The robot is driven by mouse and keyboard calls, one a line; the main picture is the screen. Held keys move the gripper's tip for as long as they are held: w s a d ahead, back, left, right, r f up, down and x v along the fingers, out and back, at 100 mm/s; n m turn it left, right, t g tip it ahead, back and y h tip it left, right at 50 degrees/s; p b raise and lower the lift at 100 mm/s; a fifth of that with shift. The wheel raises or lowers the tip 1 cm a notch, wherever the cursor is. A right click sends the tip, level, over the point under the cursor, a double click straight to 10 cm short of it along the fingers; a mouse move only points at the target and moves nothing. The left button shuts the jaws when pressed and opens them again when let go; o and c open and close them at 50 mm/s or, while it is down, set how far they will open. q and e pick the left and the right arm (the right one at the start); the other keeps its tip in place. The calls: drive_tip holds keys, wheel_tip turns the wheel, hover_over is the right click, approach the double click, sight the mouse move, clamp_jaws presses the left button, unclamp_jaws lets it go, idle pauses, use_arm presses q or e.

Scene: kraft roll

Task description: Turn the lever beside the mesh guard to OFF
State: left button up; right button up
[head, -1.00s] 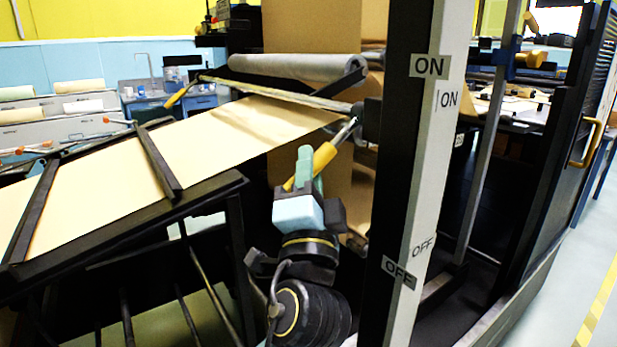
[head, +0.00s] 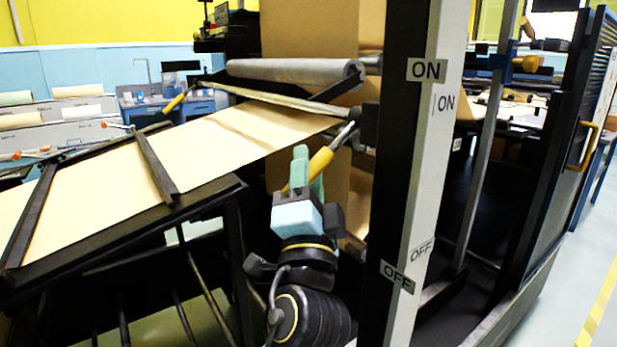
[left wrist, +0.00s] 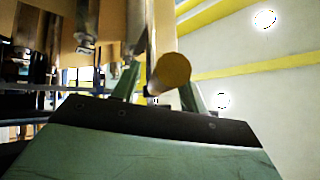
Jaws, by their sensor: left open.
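A lever with a yellow grip (head: 321,160) and a metal shaft slants down and left from a pivot beside the black-and-white post. The post bears ON labels (head: 427,70) above and OFF labels (head: 397,277) below; the lever's pivot is nearer the ON height. My left gripper (head: 303,168), with green fingers, is at the yellow grip and partly covers it. In the left wrist view the round yellow grip end (left wrist: 170,70) shows between the open fingers; contact cannot be told. My right gripper is not in view.
Another yellow-handled lever (head: 175,102) is at the far left of the machine. A sloping paper web (head: 110,180) on a black frame lies left of my arm. The post stands close on the right. A dark guard panel (head: 565,130) with a yellow handle is farther right.

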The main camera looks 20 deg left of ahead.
use_arm(q)
drive_tip(key=shift+s+d+f, duration=0.1)
drive_tip(key=shift+s+f, duration=0.25)
drive_tip(key=shift+s, duration=0.05)
drive_tip(key=b+v, duration=0.3)
drive_tip(key=v, duration=0.9)
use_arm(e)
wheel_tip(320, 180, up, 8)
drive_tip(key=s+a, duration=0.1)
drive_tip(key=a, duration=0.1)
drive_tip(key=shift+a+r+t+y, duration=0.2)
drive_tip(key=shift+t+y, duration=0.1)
use_arm(q)
drive_tip(key=shift+s+d+f, duration=0.1)
drive_tip(key=shift+s, duration=0.05)
drive_tip(key=shift+c, duration=0.4)
